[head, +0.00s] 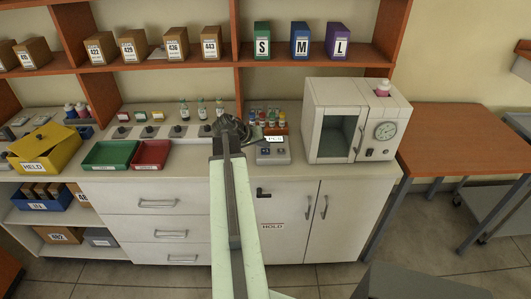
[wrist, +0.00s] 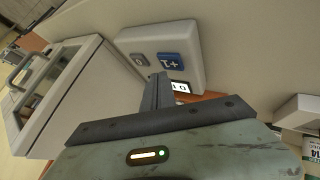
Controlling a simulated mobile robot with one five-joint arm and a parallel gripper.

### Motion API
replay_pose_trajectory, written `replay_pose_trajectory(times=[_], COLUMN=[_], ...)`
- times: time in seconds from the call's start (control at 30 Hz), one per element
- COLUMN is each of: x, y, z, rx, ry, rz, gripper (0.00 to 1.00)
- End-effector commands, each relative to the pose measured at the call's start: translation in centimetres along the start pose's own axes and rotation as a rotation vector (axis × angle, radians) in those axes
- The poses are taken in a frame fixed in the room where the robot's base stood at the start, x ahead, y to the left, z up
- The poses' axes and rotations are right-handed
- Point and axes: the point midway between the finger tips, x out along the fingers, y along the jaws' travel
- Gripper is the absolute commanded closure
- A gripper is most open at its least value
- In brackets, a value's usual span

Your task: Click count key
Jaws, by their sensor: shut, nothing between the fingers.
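The counter box (head: 272,154) is a small light grey unit on the counter, left of the incubator. In the wrist view the counter box (wrist: 193,48) shows a blue key (wrist: 170,60) marked like "+1" and a grey key (wrist: 139,59) marked 0. Its lit display (wrist: 180,87) is partly cut off there and I cannot read it surely. My gripper (wrist: 160,78) is shut and empty, its fingertips close to the box near the blue key. I cannot tell whether they touch it. In the head view my gripper (head: 243,131) is just left of the box.
The white incubator (head: 341,123) stands right of the box, with a pink-capped bottle (head: 383,88) on top. A rack of coloured vials (head: 268,120) is behind the box. Green (head: 109,154) and red (head: 150,154) trays lie to the left.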

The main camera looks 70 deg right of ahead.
Motion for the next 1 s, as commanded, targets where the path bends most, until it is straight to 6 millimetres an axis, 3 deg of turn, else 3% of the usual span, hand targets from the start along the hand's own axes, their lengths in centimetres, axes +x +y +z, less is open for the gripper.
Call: replay_pose_trajectory(times=[1.0], x=[0.48], y=[-0.67], z=[0.33], rx=[-0.001], ry=[0.0], rz=[0.0], gripper=[1.0])
